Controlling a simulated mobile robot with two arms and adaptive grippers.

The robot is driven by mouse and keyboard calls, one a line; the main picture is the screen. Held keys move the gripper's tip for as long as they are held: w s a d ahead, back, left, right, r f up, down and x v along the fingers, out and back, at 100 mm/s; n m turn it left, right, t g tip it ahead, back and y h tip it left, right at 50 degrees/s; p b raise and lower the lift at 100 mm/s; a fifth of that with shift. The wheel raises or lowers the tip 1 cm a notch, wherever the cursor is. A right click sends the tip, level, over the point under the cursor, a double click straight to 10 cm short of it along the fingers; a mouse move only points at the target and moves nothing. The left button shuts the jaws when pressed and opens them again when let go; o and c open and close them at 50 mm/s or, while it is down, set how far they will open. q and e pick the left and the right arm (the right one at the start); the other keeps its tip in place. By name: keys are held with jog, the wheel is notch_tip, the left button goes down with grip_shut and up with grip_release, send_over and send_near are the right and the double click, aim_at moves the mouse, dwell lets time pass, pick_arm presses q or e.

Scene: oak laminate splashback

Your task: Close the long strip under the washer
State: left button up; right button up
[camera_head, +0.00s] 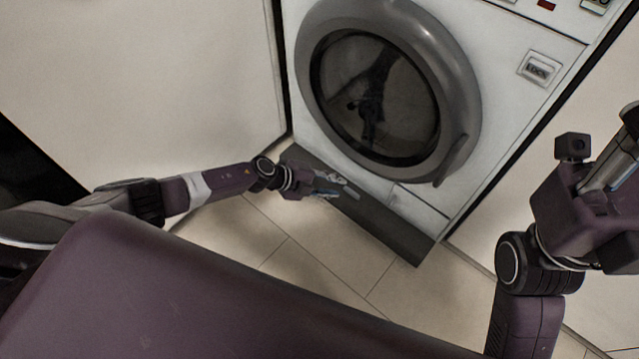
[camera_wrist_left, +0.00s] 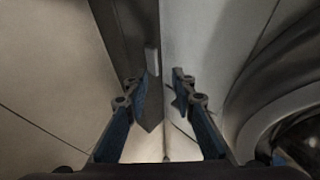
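The long dark grey strip (camera_head: 385,232) runs along the foot of the white washer (camera_head: 455,188) and juts out toward the floor; its exact tilt is hard to tell. My left gripper (camera_head: 328,191) is at the strip's left part, over or beside it. In the left wrist view, the left gripper's (camera_wrist_left: 155,87) two fingers are apart, with the dark strip (camera_wrist_left: 130,35) running ahead and partly between them. Contact cannot be told. My right gripper (camera_head: 612,165) is raised at the right edge, away from the strip, its fingertips unclear.
The washer's round door (camera_head: 380,95) is shut above the strip. A pale panel (camera_head: 140,80) stands to the left of the washer. The tiled floor (camera_head: 310,265) in front is clear.

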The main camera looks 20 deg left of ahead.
pick_arm(q)
jog(key=shift+v, duration=2.85)
